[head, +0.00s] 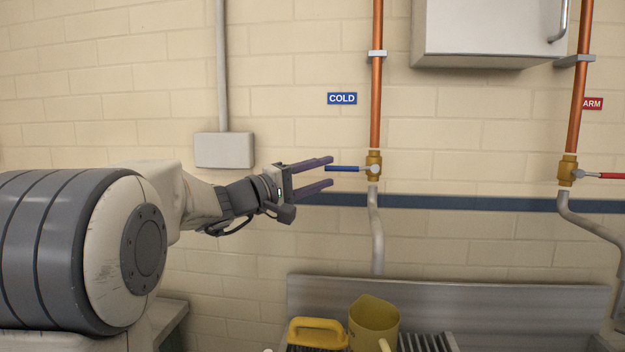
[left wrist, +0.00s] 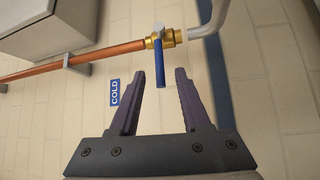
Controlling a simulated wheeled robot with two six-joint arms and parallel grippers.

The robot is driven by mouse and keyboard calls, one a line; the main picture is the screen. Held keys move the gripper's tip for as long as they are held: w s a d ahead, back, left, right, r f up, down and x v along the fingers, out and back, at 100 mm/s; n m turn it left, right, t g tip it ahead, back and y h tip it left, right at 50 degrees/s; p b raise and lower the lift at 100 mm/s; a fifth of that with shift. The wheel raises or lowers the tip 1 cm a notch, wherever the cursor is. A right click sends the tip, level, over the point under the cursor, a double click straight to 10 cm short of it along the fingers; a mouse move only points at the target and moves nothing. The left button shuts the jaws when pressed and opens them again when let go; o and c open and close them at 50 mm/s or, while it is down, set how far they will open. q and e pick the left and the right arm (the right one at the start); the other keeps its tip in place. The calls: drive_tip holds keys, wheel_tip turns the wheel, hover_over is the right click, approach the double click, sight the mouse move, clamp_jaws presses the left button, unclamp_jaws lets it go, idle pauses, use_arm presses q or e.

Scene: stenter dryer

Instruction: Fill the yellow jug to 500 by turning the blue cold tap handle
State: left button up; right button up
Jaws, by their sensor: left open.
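The blue cold tap handle (head: 345,168) sticks out level to the left from a brass valve (head: 374,166) on a copper pipe, beside a blue COLD sign (head: 342,98). My left gripper (head: 332,171) is open, with its purple fingers at the free end of the handle. In the left wrist view, the blue handle (left wrist: 158,76) points toward the gap between the open fingers (left wrist: 158,75); I see no grip on it. The yellow jug (head: 374,322) stands low, below the cold spout pipe (head: 377,235). Its level marks are not visible. My right gripper is not in view.
A warm tap with a red handle (head: 611,176) is on the right pipe. A yellow-handled object (head: 318,331) sits left of the jug. A metal backsplash (head: 500,303) runs behind them. A white cabinet (head: 485,30) hangs above.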

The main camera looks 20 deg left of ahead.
sight(334, 170)
use_arm(q)
drive_tip(key=shift+b+x, duration=0.35)
drive_tip(key=shift+x, duration=1.9)
clamp_jaws()
idle(1.0)
